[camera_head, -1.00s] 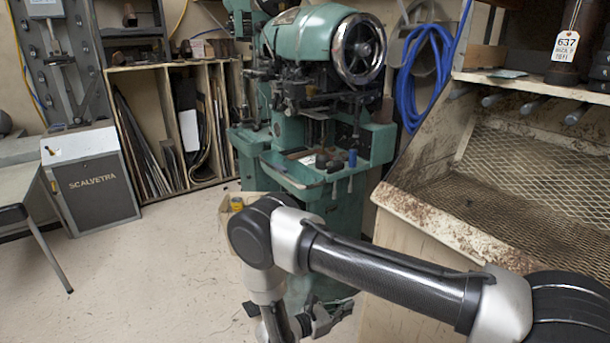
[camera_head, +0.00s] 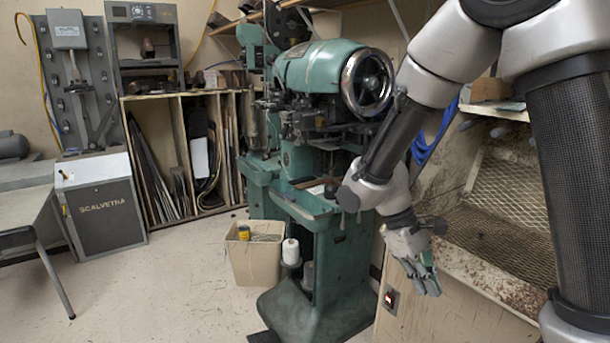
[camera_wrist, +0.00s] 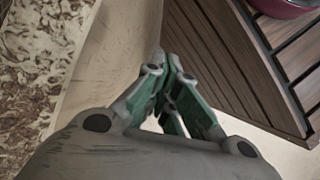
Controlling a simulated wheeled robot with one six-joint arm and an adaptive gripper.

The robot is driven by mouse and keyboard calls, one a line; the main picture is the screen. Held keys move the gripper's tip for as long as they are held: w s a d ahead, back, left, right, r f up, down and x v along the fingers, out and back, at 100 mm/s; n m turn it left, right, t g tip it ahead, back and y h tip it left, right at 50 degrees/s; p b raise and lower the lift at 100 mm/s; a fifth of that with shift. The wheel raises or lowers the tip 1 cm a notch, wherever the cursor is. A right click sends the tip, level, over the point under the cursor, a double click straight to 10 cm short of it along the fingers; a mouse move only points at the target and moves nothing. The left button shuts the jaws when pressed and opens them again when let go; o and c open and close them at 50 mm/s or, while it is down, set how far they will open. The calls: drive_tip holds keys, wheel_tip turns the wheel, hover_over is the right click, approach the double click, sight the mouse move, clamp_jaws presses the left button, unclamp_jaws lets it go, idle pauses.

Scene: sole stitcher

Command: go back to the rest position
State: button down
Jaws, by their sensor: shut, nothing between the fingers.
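My gripper (camera_head: 428,283) hangs at the end of my folded arm at the right of the head view, pointing down. It is in front of the pale side panel of the mesh-backed bench and to the right of the green stitching machine (camera_head: 330,235). In the wrist view my gripper (camera_wrist: 172,62) has its fingers together, with nothing between them. My arm hides part of the machine's right side and part of the bench.
A mesh-backed bench (camera_head: 500,240) stands close on the right. A grey SCALVETRA cabinet (camera_head: 103,215) stands left. The floor (camera_head: 170,290) at front left is clear.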

drive_tip(key=s+d+r+m+t+y, duration=0.2)
drive_tip(key=s+d+r+m+t, duration=0.2)
drive_tip(key=r, duration=0.5)
drive_tip(key=s+d+r+m+t+y, duration=0.2)
drive_tip(key=s+d+r+m+t, duration=0.1)
drive_tip(key=d+r, duration=0.4)
wheel_tip(320, 180, up, 2)
drive_tip(key=shift+s+d+r+m+t+y, duration=0.15)
drive_tip(key=shift+s+m+t+y, duration=0.3)
drive_tip(key=shift+s, duration=0.8)
